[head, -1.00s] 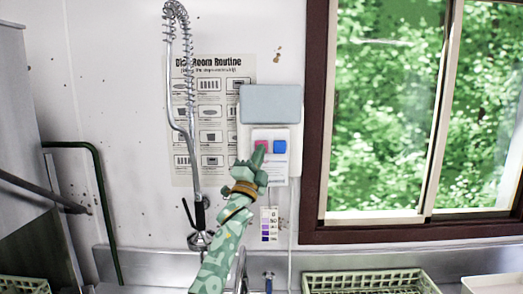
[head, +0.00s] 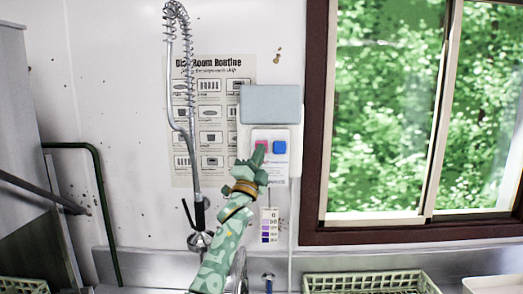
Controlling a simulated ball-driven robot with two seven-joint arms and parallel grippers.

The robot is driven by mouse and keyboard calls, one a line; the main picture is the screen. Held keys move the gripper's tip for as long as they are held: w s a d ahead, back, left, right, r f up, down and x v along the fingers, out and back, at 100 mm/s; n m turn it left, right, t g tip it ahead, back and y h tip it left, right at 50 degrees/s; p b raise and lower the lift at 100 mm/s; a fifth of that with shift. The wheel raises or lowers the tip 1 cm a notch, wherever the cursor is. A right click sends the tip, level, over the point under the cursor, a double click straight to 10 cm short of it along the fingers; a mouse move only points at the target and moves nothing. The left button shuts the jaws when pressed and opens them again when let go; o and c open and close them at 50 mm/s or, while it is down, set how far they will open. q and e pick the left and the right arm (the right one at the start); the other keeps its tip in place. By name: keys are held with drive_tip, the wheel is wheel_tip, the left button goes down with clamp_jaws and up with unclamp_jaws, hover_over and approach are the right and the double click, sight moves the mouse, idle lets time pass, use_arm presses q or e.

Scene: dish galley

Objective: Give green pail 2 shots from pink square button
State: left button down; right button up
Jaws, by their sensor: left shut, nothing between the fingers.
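A grey-blue box (head: 270,103) sits above the panel. My left gripper (head: 258,155) is shut and empty, its tip in front of the lower part of the pink button. I cannot tell whether it touches the button. The green pail is not in view. My right gripper is not in view.
A spray hose (head: 186,110) hangs at left before a routine poster (head: 222,75). A colour chart (head: 269,225) hangs below the panel. A pale green rack (head: 370,284) stands at the bottom right. A brown-framed window (head: 312,150) is at right.

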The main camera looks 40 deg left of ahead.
use_arm(q)
drive_tip(key=shift+w+a+b, duration=0.25)
drive_tip(key=shift+a+b, duration=0.05)
idle(0.5)
drive_tip(key=shift+d, duration=0.1)
drive_tip(key=shift+s+d+f+p, duration=0.1)
drive_tip(key=shift+s+d+p, duration=0.55)
drive_tip(key=shift+s, duration=0.2)
drive_tip(key=s+d+p, duration=0.1)
drive_tip(key=s, duration=0.1)
drive_tip(key=s+d+p, duration=0.1)
drive_tip(key=s+d, duration=0.1)
idle(0.5)
drive_tip(key=shift+d+f, duration=0.1)
idle(0.8)
